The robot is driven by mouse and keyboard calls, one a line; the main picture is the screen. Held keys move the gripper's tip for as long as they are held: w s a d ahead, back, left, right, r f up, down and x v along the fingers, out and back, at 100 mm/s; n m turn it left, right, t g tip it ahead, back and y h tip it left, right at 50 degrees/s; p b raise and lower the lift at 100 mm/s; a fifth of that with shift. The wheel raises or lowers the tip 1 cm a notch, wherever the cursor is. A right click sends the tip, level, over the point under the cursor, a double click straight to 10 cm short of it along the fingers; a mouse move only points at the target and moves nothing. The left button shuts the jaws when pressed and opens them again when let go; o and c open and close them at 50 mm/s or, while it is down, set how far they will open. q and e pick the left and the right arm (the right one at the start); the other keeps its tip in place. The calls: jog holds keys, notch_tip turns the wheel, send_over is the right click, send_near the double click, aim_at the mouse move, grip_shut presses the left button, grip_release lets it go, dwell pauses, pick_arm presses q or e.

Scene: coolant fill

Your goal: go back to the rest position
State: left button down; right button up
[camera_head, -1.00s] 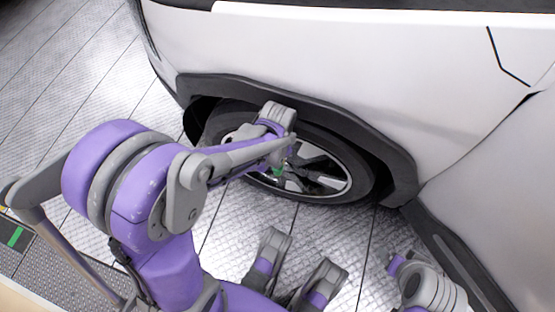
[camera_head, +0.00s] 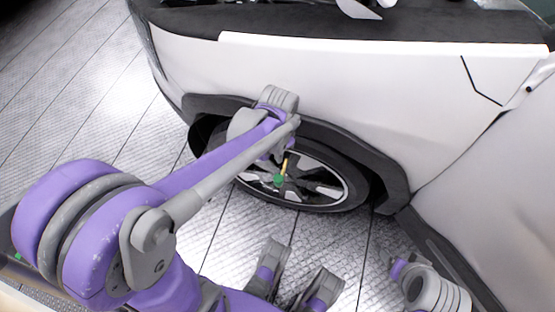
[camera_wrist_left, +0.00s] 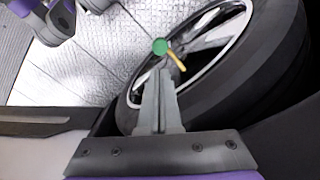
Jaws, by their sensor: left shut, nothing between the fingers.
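My left gripper (camera_head: 284,156) hangs in front of the car's front wheel (camera_head: 330,192) in the head view, partly hidden by its own wrist. In the left wrist view my left gripper (camera_wrist_left: 160,72) shows its two grey fingers together, with nothing between them. The wheel rim (camera_wrist_left: 222,45) is beyond the fingers in that view. My right gripper cannot be made out in either view.
A white car body (camera_head: 400,105) stands over the wheel, close to my left wrist. A small green disc (camera_head: 278,180) with a yellow stick shows near the fingertips; I cannot tell what it is. Metal floor plates (camera_head: 110,100) lie clear at the left.

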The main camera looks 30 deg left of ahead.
pick_arm(q)
jog(key=shift+r, duration=0.45)
pick_arm(e)
jog(key=shift+r, duration=0.15)
pick_arm(q)
jog(key=s+d+r+n+t, duration=0.1)
jog(key=s+d+n+t, duration=0.1)
jog(key=s, duration=0.4)
jog(key=s+d+r+n+t, duration=0.1)
jog(key=s+r+n+t, duration=0.15)
jog(key=s, duration=0.35)
notch_tip(320, 180, up, 18)
jog(key=w+p, duration=0.2)
jog(key=p, duration=1.4)
jog(key=shift+w+t+p, duration=0.25)
jog(key=shift+t+p, duration=0.05)
jog(key=shift+t, duration=0.15)
pick_arm(e)
notch_tip(320, 180, up, 18)
jog(key=w, duration=0.2)
jog(key=shift+r+t, duration=0.25)
jog(key=shift+t, duration=0.15)
pick_arm(q)
jog(key=shift+d+f, duration=0.1)
